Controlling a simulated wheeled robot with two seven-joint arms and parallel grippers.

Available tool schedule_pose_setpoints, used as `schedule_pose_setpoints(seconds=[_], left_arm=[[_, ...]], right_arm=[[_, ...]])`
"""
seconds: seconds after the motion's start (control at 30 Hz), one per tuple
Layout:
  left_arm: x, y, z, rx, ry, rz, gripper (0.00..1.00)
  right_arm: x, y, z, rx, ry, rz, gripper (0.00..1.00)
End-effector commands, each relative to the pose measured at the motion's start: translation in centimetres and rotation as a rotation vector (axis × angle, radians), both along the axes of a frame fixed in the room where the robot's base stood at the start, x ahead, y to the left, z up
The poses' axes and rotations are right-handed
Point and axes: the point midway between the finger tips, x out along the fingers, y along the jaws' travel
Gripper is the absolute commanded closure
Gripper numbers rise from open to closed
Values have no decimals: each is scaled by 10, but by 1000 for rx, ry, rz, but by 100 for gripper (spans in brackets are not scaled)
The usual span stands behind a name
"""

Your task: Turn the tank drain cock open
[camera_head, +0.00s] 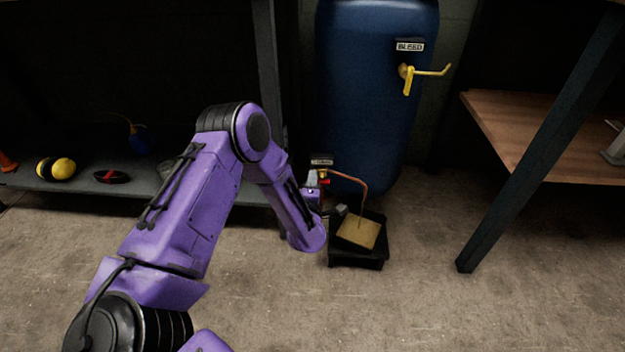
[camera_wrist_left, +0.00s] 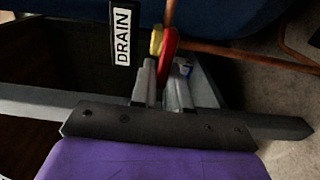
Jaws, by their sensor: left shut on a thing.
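The blue tank (camera_head: 366,90) stands upright at the back. Its drain cock has a red handle (camera_wrist_left: 168,48) beside a yellow brass-like part (camera_wrist_left: 156,40), next to a white DRAIN label (camera_wrist_left: 122,36). My left gripper (camera_wrist_left: 164,80) is shut on the red handle, its two fingers on either side of it. In the head view my left gripper (camera_head: 318,188) is small and partly hidden by my purple arm at the tank's foot. A copper pipe (camera_head: 352,177) runs from there to the right and bends down.
A black tray (camera_head: 357,263) with a tan pad (camera_head: 358,232) lies under the pipe. A yellow lever (camera_head: 407,78) sits below a BLEED label (camera_head: 410,46) on the tank. A low shelf (camera_head: 150,192) is left; a wooden bench (camera_head: 515,125) with a dark leg is right.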

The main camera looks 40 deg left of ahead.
Motion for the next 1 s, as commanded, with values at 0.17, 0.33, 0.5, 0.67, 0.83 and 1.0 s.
schedule_pose_setpoints(seconds=[0.17,0.33,0.5,0.67,0.83,1.0], left_arm=[[-1,0,-2,-28,-12,0,100],[-1,0,-3,-34,-16,0,100],[-1,0,-3,-34,-16,0,100],[-1,0,-3,-34,-16,0,68],[-1,0,-2,-33,-18,0,64],[-3,-2,-1,-33,-17,-2,64]], right_arm=[[0,0,0,-1,-3,-3,57],[0,0,0,-1,-3,-3,57],[0,0,0,-1,-3,-3,57],[0,0,0,-1,-3,-3,57],[0,0,0,-1,-3,-3,57],[1,0,2,-3,-11,-9,57]])
